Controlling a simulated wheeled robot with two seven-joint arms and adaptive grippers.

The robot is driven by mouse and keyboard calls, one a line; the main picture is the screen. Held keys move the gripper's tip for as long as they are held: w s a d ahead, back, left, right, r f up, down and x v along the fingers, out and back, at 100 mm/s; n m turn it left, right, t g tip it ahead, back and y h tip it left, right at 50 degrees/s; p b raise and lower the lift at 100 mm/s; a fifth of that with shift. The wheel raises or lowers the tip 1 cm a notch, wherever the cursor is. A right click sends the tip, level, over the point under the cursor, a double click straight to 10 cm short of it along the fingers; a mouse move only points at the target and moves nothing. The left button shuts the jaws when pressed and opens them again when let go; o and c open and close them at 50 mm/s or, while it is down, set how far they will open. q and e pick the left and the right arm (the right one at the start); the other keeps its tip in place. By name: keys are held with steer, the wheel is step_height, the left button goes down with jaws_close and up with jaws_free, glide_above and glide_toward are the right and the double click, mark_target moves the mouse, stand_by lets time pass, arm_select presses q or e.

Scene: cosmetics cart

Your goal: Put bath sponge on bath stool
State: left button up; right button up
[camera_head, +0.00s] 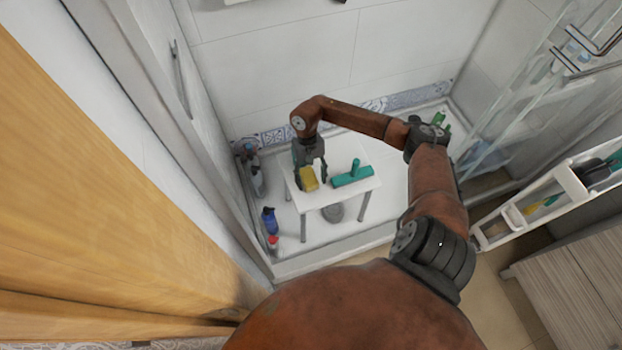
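A yellow bath sponge (309,181) is at the left part of the white bath stool (323,200). My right gripper (311,183) points down over the stool, with a dark finger on each side of the sponge. I cannot tell whether the fingers press on the sponge or stand a little apart from it. I also cannot tell whether the sponge rests on the stool top or is just above it. My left gripper is not in view.
A green squeegee-like tool (352,176) lies on the stool's right part. Blue bottle (269,220) and red-topped bottle (273,243) stand left of the stool in the shower tray. Glass panels (525,95) and a white cart (545,200) are on the right.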

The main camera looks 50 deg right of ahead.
mark_target(309, 173)
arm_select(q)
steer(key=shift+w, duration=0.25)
arm_select(e)
steer(key=shift+r, duration=0.15)
steer(key=shift+r+p, duration=0.55)
steer(key=shift+p, duration=0.15)
arm_select(q)
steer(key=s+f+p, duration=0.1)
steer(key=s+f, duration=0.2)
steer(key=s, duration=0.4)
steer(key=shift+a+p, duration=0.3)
steer(key=shift+p, duration=0.05)
arm_select(e)
steer(key=v, duration=1.1)
steer(key=shift+r, duration=0.35)
